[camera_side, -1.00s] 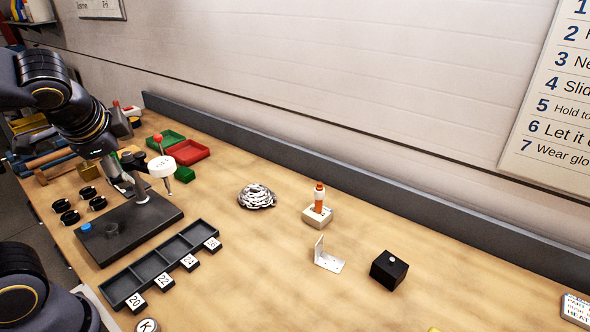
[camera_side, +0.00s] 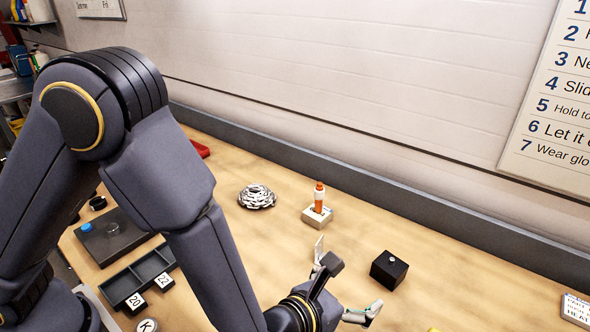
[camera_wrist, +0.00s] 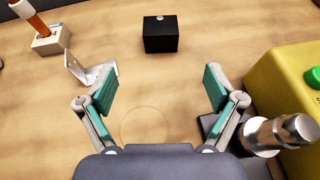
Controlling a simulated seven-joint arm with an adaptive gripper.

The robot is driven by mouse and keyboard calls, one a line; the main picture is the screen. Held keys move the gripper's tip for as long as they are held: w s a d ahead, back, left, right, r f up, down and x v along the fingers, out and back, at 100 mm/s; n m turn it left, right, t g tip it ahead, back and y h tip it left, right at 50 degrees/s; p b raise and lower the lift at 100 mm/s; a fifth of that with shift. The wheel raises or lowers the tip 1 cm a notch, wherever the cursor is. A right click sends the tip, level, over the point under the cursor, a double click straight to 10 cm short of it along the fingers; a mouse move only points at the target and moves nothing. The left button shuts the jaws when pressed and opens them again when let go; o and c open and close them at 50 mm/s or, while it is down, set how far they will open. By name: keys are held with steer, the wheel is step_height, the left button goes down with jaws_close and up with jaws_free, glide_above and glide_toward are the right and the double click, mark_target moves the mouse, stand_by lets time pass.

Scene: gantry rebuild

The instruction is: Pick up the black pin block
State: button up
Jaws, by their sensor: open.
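The black pin block (camera_side: 389,270) is a small black cube with a light round pin on its top. It stands on the wooden table at the right of the side view. In the wrist view the black pin block (camera_wrist: 160,36) is at the top centre, ahead of the fingertips and between their lines. My gripper (camera_side: 345,290) is just left of and in front of the block in the side view. In the wrist view my gripper (camera_wrist: 160,90) has its teal-padded fingers spread wide with nothing between them. The fingers do not touch the block.
A metal angle bracket (camera_wrist: 92,72) lies close by my left finger. Behind it is a white block with an orange peg (camera_side: 319,202). A yellow box with a green button (camera_wrist: 290,95) and a metal cylinder (camera_wrist: 275,133) are close on the right. A coiled chain (camera_side: 257,197) lies farther left.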

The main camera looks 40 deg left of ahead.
mark_target(386, 268)
steer(key=x, duration=1.4)
steer(key=shift+w+d+f, duration=0.1)
steer(key=shift+w+f, duration=0.1)
steer(key=shift+w, duration=0.05)
steer(key=shift+r, duration=0.1)
steer(key=c, duration=1.6)
steer(key=shift+o, duration=0.2)
